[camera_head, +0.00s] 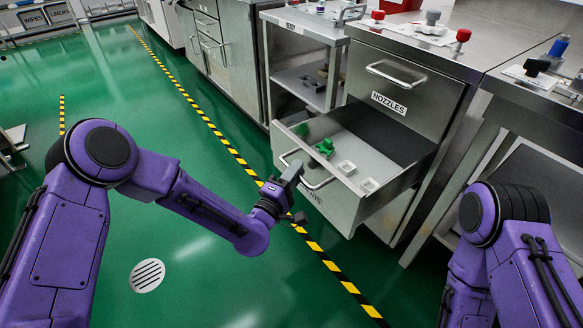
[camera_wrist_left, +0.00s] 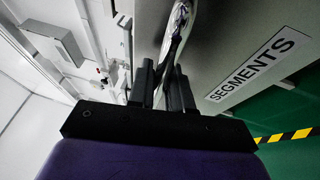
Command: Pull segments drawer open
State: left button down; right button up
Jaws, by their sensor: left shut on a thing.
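The segments drawer (camera_head: 338,205) is the lower grey drawer under the nozzles drawer, and it stands pulled out from its cabinet. Its SEGMENTS label (camera_wrist_left: 250,70) reads clearly in the left wrist view; in the head view it is partly hidden by my gripper. My left gripper (camera_head: 294,173) is shut on the drawer's curved metal handle (camera_head: 318,184). In the left wrist view the handle (camera_wrist_left: 178,35) runs between the two dark fingers (camera_wrist_left: 164,88). Inside the drawer lie a green part (camera_head: 325,147) and small white blocks (camera_head: 369,185). My right gripper is out of view.
The nozzles drawer (camera_head: 408,88) above is shut. The worktop (camera_head: 440,48) holds red-knobbed fittings. An open-shelf bench (camera_head: 310,82) stands left of the drawer. Green floor (camera_head: 215,262) with a yellow-black stripe (camera_head: 232,150) is clear in front.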

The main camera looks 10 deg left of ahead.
pick_arm(q)
jog(key=shift+s, duration=0.1)
jog(key=c, duration=1.1)
grip_release()
jog(key=v, duration=1)
jog(key=shift+s+a+f, duration=0.1)
jog(key=shift+s+a, duration=0.05)
jog(key=shift+s, duration=0.1)
